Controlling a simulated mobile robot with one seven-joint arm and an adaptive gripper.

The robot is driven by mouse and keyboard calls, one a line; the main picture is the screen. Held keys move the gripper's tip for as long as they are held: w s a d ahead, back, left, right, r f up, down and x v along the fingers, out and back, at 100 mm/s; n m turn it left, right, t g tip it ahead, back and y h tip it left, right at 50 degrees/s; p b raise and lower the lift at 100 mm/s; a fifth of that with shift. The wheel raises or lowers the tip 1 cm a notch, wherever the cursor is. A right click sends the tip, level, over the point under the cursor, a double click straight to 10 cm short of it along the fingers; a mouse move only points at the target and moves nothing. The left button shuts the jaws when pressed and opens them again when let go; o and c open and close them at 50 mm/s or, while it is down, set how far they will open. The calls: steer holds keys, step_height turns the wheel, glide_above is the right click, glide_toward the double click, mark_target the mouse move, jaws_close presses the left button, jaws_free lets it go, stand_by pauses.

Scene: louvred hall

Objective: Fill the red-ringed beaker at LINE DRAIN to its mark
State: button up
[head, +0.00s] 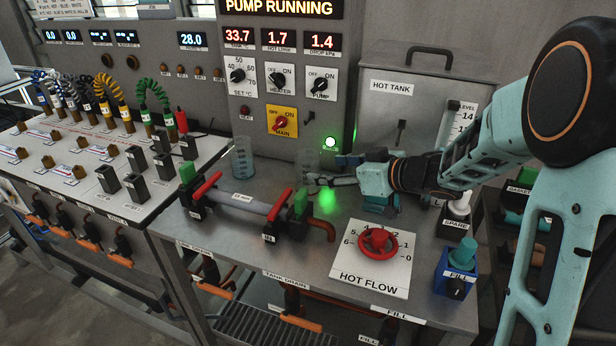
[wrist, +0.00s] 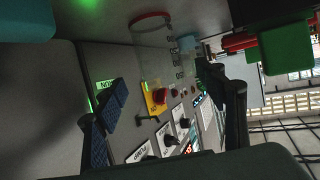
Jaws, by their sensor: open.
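A clear beaker with a red ring (wrist: 151,20) shows in the wrist view beyond my open fingers, off their tips. I cannot tell whether it touches them, and I see no liquid in it. In the head view a clear beaker (head: 307,160) stands beside my gripper (head: 318,181), partly hidden by it; its ring cannot be made out there. My gripper is open, low over the bench and pointing left. A second clear beaker (head: 243,160) stands further left, at the back. The LINE DRAIN label (head: 193,248) is on the bench's front left edge.
A pipe (head: 243,204) with red-handled green valves lies across the bench's left part. The red HOT FLOW wheel (head: 377,241) sits on its dial plate at the front. The HOT TANK (head: 392,90) stands behind.

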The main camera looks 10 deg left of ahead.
mark_target(308, 164)
steer(key=shift+w+a, duration=0.3)
steer(key=shift+a, duration=0.2)
steer(key=shift+w+a, duration=0.25)
steer(key=shift+a, duration=0.2)
steer(key=b+x, duration=0.1)
steer(key=x, duration=0.4)
steer(key=shift+w+a, duration=0.2)
steer(key=shift+a, duration=0.1)
steer(key=c, duration=1.2)
